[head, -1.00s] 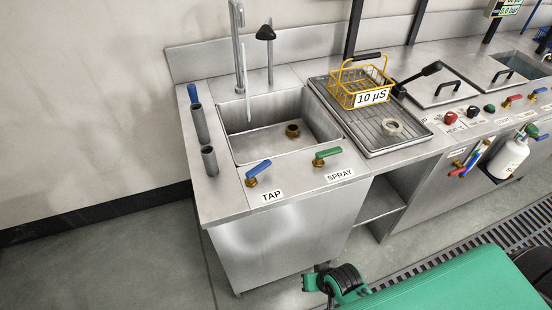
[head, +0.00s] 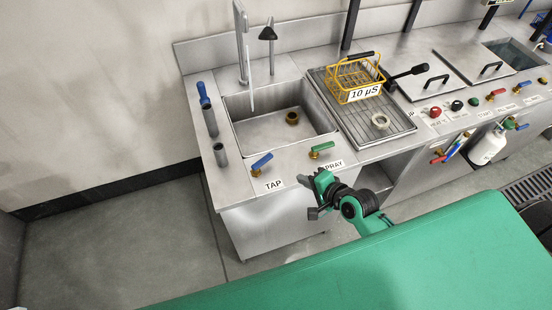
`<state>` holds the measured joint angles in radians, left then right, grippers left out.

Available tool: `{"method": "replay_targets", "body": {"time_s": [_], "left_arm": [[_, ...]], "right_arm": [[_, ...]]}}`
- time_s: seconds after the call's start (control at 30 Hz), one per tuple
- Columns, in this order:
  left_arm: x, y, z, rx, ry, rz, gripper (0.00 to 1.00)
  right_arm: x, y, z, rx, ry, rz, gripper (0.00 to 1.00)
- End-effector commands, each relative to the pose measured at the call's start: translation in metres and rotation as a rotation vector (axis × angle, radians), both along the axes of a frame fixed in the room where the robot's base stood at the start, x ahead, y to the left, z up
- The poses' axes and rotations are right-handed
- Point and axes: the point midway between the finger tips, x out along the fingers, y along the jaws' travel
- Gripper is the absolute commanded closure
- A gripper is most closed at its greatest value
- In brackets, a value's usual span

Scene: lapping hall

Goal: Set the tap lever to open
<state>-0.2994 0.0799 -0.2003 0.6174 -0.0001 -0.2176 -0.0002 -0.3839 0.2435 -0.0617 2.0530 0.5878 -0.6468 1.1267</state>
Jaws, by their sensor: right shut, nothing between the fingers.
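The blue tap lever (head: 262,160) sits on a brass base on the front ledge of the steel sink unit, behind the label TAP (head: 274,184). Its handle slants up to the right. A stream, or a clear tube, hangs under the tall faucet (head: 241,45) over the sink (head: 270,125); I cannot tell which. My right gripper (head: 316,211) is shut and empty, in front of the sink unit's front edge, below and to the right of the tap lever and apart from it. My left gripper is not in view.
A green spray lever (head: 322,149) stands just right of the tap lever. Two grey tubes stand at the ledge's left end. A yellow basket (head: 354,80) stands on the drain rack (head: 392,128). Floor at the left is free.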

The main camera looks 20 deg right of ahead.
Motion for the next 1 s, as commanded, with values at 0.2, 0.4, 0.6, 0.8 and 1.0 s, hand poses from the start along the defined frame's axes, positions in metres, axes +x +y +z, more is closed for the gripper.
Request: {"method": "replay_targets", "body": {"time_s": [0.2,0.4,0.6,0.8,1.0], "left_arm": [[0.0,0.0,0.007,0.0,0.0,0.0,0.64],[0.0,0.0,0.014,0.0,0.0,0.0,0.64],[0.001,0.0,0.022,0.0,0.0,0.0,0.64],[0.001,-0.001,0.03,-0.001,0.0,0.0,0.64],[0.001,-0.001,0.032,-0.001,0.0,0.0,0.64]], "right_arm": [[0.025,0.012,-0.014,-0.001,0.0,0.0,1.0],[0.054,0.025,-0.033,-0.002,0.0,0.001,1.0],[0.081,0.037,-0.047,-0.004,0.0,0.002,1.0],[0.103,0.048,-0.047,-0.003,0.001,0.001,1.0],[0.111,0.051,-0.049,-0.004,0.002,0.002,1.0]]}}
